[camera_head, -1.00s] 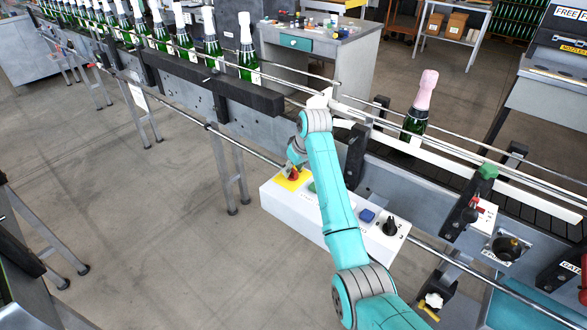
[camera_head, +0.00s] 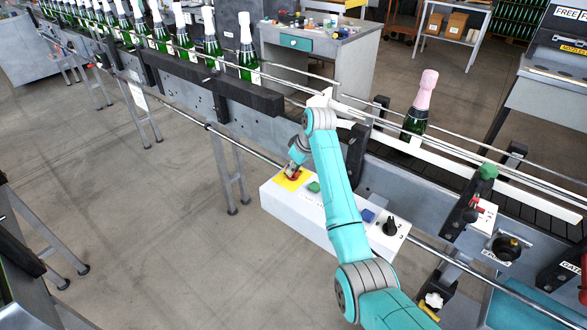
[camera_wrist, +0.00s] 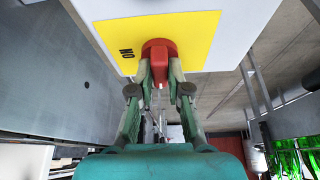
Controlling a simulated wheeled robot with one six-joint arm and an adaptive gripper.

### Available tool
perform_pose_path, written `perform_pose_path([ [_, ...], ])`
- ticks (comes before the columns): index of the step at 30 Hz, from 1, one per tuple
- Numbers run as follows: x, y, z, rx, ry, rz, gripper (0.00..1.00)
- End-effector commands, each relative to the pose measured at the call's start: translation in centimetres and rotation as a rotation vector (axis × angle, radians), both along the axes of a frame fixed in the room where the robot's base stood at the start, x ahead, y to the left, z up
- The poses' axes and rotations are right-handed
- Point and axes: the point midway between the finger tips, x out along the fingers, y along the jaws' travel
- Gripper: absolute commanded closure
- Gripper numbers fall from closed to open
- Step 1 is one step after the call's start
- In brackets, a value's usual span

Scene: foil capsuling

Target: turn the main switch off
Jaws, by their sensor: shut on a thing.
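The main switch is a red knob (camera_wrist: 158,46) on a yellow plate (camera_wrist: 205,35), seen at the top of the wrist view. Black letters reading "ON" stand on the plate to the left of the knob. My gripper (camera_wrist: 160,78) has its two green fingers closed on either side of the red knob. In the head view, my gripper (camera_head: 292,172) is at the yellow plate (camera_head: 284,184) on the left end of a white control box (camera_head: 315,217). It hides much of the knob there, so the knob's exact angle is unclear.
The control box also carries a green button (camera_head: 314,187), a blue button (camera_head: 368,215) and a black knob (camera_head: 390,226). The conveyor behind it holds a pink-topped bottle (camera_head: 420,103) and several white-topped bottles at the left. The floor in front is clear.

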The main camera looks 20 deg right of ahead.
Motion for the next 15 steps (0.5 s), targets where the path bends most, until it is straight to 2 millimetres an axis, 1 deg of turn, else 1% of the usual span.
perform_pose_path([
  [5, 0.01, -0.04, 0.01, -0.001, -0.001, 0.066, 1.0],
  [13, 0.01, -0.01, 0.0, 0.0, 0.0, 0.069, 1.0],
  [14, 0.01, -0.01, 0.0, 0.0, 0.0, 0.069, 0.79],
  [15, 0.01, -0.01, 0.0, 0.0, 0.0, 0.069, 0.69],
])
